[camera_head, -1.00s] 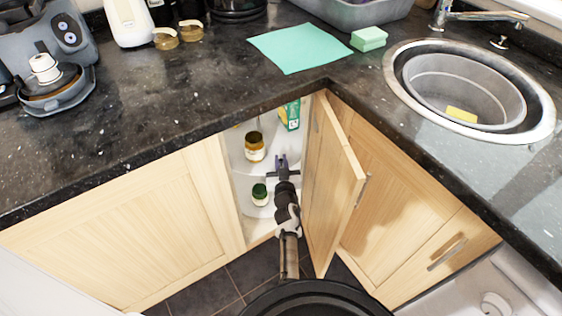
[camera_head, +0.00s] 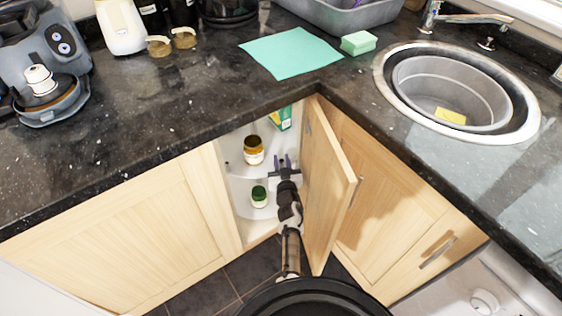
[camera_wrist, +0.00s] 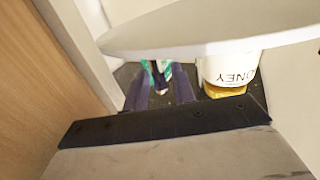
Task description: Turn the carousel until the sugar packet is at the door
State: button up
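The carousel shows as white round shelves (camera_head: 240,188) inside the open corner cupboard. A honey jar (camera_head: 253,150) stands on the upper shelf; in the wrist view, its label (camera_wrist: 228,70) appears upside down. A green-and-white pack (camera_head: 285,120) stands further back. I cannot tell whether it is the sugar packet, and no other packet is recognisable. A green-lidded jar (camera_head: 258,196) is on the lower shelf. My gripper (camera_head: 285,163) is inside the cupboard, right of the honey jar. Its purple fingers are apart (camera_wrist: 160,92), and no object is visibly held between them.
The open cupboard door (camera_head: 328,185) stands close to the right of my arm. The left cabinet panel (camera_head: 130,230) borders the opening, and the dark worktop (camera_head: 190,110) overhangs it. The floor (camera_head: 245,275) before the cupboard is partly visible.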

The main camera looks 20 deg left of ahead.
jog(key=shift+s, duration=0.1)
jog(key=p+v, duration=0.1)
jog(key=v, duration=1.2)
jog(key=shift+s+d+p, duration=0.15)
jog(key=shift+s+p, duration=0.15)
